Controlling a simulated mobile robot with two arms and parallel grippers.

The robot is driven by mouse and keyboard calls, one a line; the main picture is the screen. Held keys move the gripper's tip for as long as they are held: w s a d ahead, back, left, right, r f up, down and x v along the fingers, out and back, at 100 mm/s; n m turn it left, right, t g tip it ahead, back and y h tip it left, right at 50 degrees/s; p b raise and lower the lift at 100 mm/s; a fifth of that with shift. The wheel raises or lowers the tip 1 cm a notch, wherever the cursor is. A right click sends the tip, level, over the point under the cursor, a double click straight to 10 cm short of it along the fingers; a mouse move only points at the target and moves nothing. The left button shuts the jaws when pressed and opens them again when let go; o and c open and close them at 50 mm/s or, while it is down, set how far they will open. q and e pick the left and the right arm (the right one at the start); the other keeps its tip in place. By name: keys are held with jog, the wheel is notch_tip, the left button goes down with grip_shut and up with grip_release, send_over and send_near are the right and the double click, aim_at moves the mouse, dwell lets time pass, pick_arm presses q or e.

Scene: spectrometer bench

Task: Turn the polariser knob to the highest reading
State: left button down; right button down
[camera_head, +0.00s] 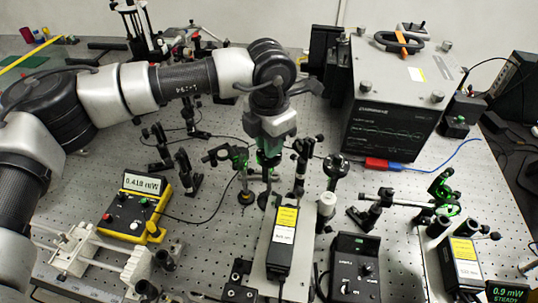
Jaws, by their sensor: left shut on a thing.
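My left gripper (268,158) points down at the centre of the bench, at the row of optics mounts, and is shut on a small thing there. That thing is probably the polariser knob, but the fingers and wrist hide it. A greenish tint shows around the fingertips. The yellow power meter (136,208) at the left has a lit display reading about 0.418 mW. A small display (508,293) at the bottom right corner reads 0.9 mW and STEADY in green. My right gripper is not in view.
A black laser box (283,240) with a yellow label stands in front of the gripper. A black controller (354,270) is to its right. Several post mounts crowd both sides of the gripper. A large grey instrument (395,125) stands behind right.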

pick_arm(q)
jog(key=m+b, duration=0.3)
jog(key=shift+f, duration=0.1)
jog(key=shift+m+b, duration=1.05)
jog(key=shift+m, duration=0.25)
jog(key=shift+r+m+b, duration=0.2)
jog(key=shift+m+b, duration=0.5)
jog(key=shift+m, duration=0.3)
dwell(1.8)
jog(key=c, duration=1)
grip_release()
jog(key=shift+c, duration=0.2)
notch_tip(320, 180, up, 11)
jog(key=b, duration=0.1)
jog(key=shift+f, duration=0.1)
